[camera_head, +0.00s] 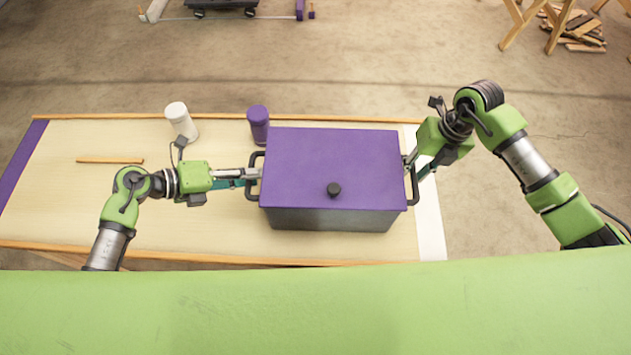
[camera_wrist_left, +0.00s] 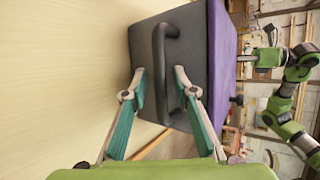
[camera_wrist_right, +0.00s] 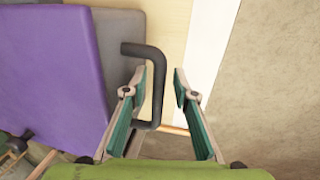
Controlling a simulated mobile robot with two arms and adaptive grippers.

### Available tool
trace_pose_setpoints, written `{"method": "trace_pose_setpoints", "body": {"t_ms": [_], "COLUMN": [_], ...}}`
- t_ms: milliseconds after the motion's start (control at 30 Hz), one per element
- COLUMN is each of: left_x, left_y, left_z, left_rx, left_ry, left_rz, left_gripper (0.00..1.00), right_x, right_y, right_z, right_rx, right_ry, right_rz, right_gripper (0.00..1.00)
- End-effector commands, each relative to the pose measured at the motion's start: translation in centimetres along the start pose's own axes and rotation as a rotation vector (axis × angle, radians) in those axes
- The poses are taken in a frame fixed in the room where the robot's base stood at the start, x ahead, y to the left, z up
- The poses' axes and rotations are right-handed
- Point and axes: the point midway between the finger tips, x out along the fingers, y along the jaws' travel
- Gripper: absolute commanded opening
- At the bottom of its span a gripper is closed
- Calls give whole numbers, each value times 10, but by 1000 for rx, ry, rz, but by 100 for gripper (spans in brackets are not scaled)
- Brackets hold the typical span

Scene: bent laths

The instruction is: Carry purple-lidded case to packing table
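The case (camera_head: 333,170) has a flat purple lid with a dark knob, a grey body and a dark handle at each end. It appears to rest on the light wooden table (camera_head: 100,205). My left gripper (camera_head: 248,176) is at the case's left handle. In the left wrist view its fingers are apart, with the handle (camera_wrist_left: 160,75) between them. My right gripper (camera_head: 410,168) is at the right handle. In the right wrist view its fingers are apart, with the handle (camera_wrist_right: 157,85) between them, close to the left finger.
A white canister (camera_head: 181,121) and a purple canister (camera_head: 258,124) stand behind and left of the case. A thin wooden lath (camera_head: 110,160) lies on the table's left part. A dark wheeled cart (camera_head: 220,7) and a wood pile (camera_head: 577,28) are farther back on the floor.

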Motion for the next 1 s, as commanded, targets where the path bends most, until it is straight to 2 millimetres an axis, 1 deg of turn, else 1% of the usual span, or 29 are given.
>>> {"method": "trace_pose_setpoints", "body": {"t_ms": [133, 267, 367, 600, 700, 800, 933, 1000], "left_x": [-1, -13, -31, -83, -100, -111, -119, -120], "left_y": [0, 1, 1, 2, 0, 1, 0, 0], "left_z": [0, -1, 0, -1, -1, -1, -1, 0], "left_rx": [0, 0, 2, 0, 0, 0, 0, 0], "left_ry": [1, 1, 1, 2, 3, 1, 1, 1], "left_rz": [-1, 2, 4, 5, 3, 2, 0, 0], "left_gripper": [26, 26, 26, 26, 26, 26, 26, 26], "right_x": [0, 0, 0, 0, 0, 0, -2, -7], "right_y": [1, 2, 2, 2, 2, 2, 2, 2], "right_z": [0, 0, 0, 0, 0, 0, 0, 0], "right_rx": [-1, -2, -2, -2, -2, -2, -2, -3], "right_ry": [0, 0, 0, 0, 0, 0, 0, -2], "right_rz": [2, 3, 3, 4, 4, 4, 4, 4], "right_gripper": [26, 26, 26, 26, 26, 26, 26, 26]}}
